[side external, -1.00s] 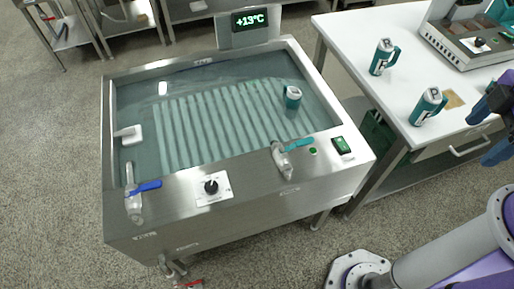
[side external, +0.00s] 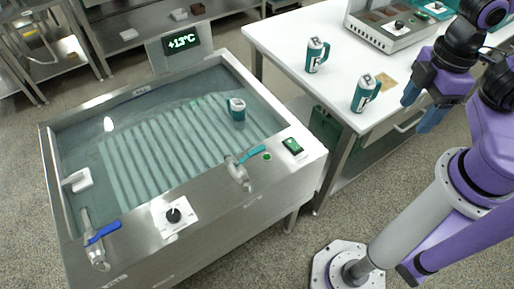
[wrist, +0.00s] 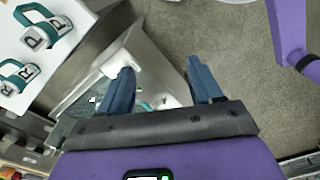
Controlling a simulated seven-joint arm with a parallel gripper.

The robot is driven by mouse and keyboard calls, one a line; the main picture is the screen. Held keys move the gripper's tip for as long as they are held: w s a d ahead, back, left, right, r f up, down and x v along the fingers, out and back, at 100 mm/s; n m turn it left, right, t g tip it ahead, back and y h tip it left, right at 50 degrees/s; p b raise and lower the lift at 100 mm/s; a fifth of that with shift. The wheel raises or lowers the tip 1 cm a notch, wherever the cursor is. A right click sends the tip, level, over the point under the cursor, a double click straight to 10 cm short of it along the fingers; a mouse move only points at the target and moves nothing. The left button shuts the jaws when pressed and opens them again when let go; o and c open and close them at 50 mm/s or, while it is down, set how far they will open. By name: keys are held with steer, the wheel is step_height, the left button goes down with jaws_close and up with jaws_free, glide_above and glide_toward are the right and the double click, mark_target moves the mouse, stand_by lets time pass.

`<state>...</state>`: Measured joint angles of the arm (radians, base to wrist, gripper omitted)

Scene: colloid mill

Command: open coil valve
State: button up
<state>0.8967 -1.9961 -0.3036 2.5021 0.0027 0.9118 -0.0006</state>
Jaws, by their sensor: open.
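The steel water bath (side external: 140,254) has two valves on its front rim. One valve with a teal lever (side external: 250,155) is at the right, its lever angled up to the right. The other valve with a blue lever (side external: 103,232) is at the front left corner, its lever also pointing right. I cannot read which one is labelled coil. My gripper (side external: 421,105) is open and empty, in the air right of the bath near the white table's edge. In the wrist view its two blue fingers (wrist: 159,72) are apart with nothing between them; the bath is partly hidden behind them.
A teal mug (side external: 237,108) stands in the bath. The bath rim also carries a knob (side external: 173,215) and a green switch (side external: 292,146). The air above the bath is clear.

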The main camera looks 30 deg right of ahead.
steer(key=shift+a+f, duration=0.15)
steer(key=shift+a, duration=0.1)
steer(key=c, duration=0.5)
steer(key=a, duration=0.1)
steer(key=a+f, duration=0.1)
steer(key=a, duration=0.1)
steer(key=shift+w+f+n+y, duration=0.15)
steer(key=shift+f+n+y, duration=0.15)
steer(key=shift+y, duration=0.1)
jaws_close()
steer(key=w+a+f+n+t+y, duration=0.3)
steer(key=w+a+f+t, duration=0.2)
steer(key=w+a+f, duration=0.5)
steer(key=shift+w+a+f+t, duration=0.2)
steer(key=shift+a+f+t, duration=0.2)
steer(key=shift+a+f, duration=0.95)
steer(key=shift+a+r, duration=0.3)
